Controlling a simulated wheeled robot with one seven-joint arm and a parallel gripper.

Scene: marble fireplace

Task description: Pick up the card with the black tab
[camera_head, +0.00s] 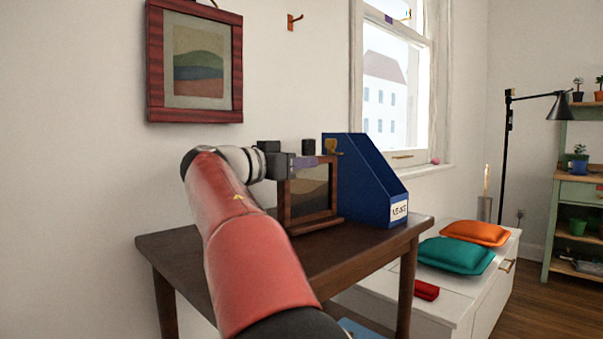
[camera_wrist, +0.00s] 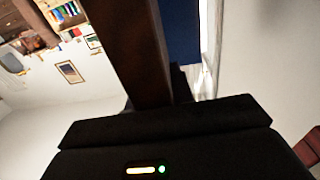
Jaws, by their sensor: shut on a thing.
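My gripper (camera_head: 300,164) is at the upper edge of a small wooden-framed picture (camera_head: 311,196) standing on the dark table, just left of a blue file box (camera_head: 372,185). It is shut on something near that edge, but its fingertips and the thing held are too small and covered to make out. A small black block (camera_head: 308,146) shows just above; I cannot tell whether it is a card's black tab or part of my gripper. A brown tab (camera_head: 332,147) shows at the box's upper left. In the wrist view, a dark brown bar (camera_wrist: 135,50) crosses close ahead.
The dark wooden table (camera_head: 340,258) has bare room in front of the picture. A white bench (camera_head: 445,300) with teal (camera_head: 456,255) and orange (camera_head: 474,234) cushions stands to the right. A larger framed picture (camera_head: 198,65) hangs on the wall above left.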

